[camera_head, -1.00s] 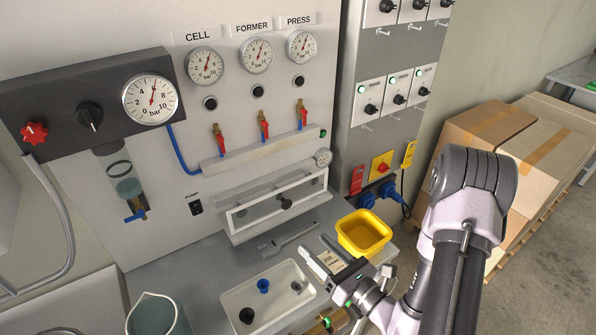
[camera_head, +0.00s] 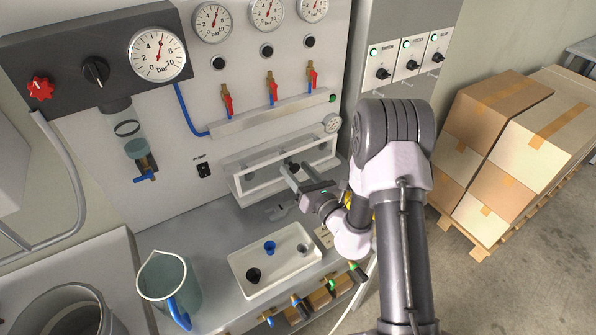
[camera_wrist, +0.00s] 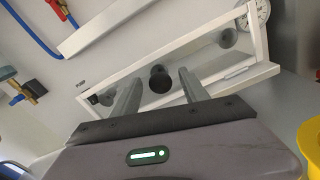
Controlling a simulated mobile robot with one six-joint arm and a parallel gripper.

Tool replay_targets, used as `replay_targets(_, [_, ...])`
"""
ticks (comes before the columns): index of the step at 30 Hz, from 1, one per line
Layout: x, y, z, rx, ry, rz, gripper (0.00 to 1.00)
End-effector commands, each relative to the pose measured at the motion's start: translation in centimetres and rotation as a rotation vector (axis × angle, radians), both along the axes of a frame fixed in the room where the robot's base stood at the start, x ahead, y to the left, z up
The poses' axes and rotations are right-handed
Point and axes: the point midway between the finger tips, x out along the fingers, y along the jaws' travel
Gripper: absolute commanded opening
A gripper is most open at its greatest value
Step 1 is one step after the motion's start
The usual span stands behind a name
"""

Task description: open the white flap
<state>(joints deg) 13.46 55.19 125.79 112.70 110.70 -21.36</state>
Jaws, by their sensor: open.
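The white flap (camera_head: 262,193) is a white-framed clear panel low on the grey wall panel, and it looks shut. It also fills the upper middle of the wrist view (camera_wrist: 258,35). A round black knob (camera_wrist: 160,80) is on its front. My gripper (camera_head: 288,172) is in front of the flap, its fingers pointing at it. In the wrist view my open gripper (camera_wrist: 158,80) has one finger on each side of the knob, with visible gaps. I cannot tell how deep the fingertips reach. My gripper hides part of the flap in the head view.
Below the flap, a white tray (camera_head: 236,262) with small cups lies on the grey bench. A jug (camera_head: 168,275) stands left, and brass fittings (camera_head: 318,298) line the front edge. Red-handled valves (camera_head: 270,90) are above.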

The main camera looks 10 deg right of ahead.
Motion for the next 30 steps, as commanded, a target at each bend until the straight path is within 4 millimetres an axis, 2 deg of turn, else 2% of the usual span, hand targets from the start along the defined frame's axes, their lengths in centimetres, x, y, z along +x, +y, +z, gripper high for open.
replay_targets(5, [0.01, 0.01, -0.01, 0.0, 0.0, 0.0, 0.53])
replay_targets(8, [0.0, 0.0, -0.01, -0.001, 0.0, 0.0, 0.37])
replay_targets(13, [-0.02, 0.0, -0.01, -0.001, 0.0, 0.0, 0.03])
replay_targets(14, [-0.02, 0.0, -0.01, -0.001, 0.0, 0.0, 0.0])
replay_targets(30, [-0.04, -0.02, -0.02, -0.001, 0.001, 0.0, 0.0])
